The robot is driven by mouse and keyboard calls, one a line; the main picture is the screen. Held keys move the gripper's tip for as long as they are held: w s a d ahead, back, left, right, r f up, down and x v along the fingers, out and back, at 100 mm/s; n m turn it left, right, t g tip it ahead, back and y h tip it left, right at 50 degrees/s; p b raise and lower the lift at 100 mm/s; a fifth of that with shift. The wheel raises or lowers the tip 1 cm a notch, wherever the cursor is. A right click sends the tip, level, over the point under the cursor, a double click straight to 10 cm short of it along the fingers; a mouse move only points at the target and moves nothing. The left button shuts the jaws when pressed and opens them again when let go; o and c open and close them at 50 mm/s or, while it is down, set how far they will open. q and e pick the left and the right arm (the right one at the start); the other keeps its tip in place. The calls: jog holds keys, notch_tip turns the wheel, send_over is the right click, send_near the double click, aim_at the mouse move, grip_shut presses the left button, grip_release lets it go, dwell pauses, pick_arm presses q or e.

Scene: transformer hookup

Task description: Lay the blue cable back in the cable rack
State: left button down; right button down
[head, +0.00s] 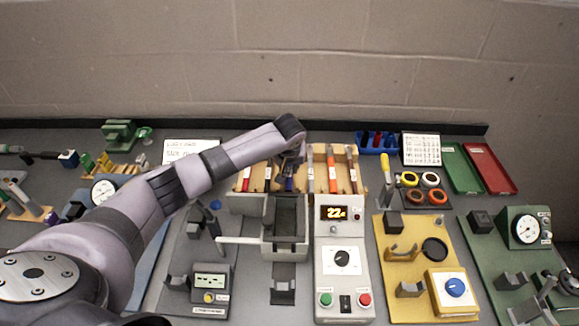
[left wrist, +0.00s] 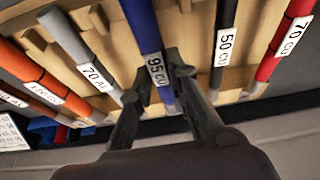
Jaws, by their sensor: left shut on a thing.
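The blue cable (left wrist: 143,25) carries a white label reading 95 CU. In the left wrist view it lies lengthwise over the wooden cable rack (left wrist: 192,38), between a grey 70 cable and a black 50 cable. My left gripper (left wrist: 158,82) is shut on the blue cable near its label. I cannot tell whether the cable rests fully in its slot. In the head view my left gripper (head: 291,165) is over the middle of the cable rack (head: 347,151), and my arm and gripper hide most of the blue cable. My right gripper is not in view.
Orange (left wrist: 40,80), grey (left wrist: 72,45), black (left wrist: 223,40) and red (left wrist: 285,40) cables lie in the rack close to both sides of the gripper. In front stands a control unit (head: 343,258) with a 22 display. Green (head: 462,168) and red (head: 490,167) trays lie right.

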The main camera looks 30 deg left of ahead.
pick_arm(q)
jog(key=shift+f, duration=0.25)
dwell(0.7)
jog(key=c, duration=1.4)
grip_release()
jog(key=shift+c, duration=0.2)
notch_tip(320, 180, up, 5)
jog(key=p, duration=0.5)
jog(key=shift+r+p, duration=0.1)
jog(key=shift+p, duration=0.2)
jog(key=shift+r, duration=0.9)
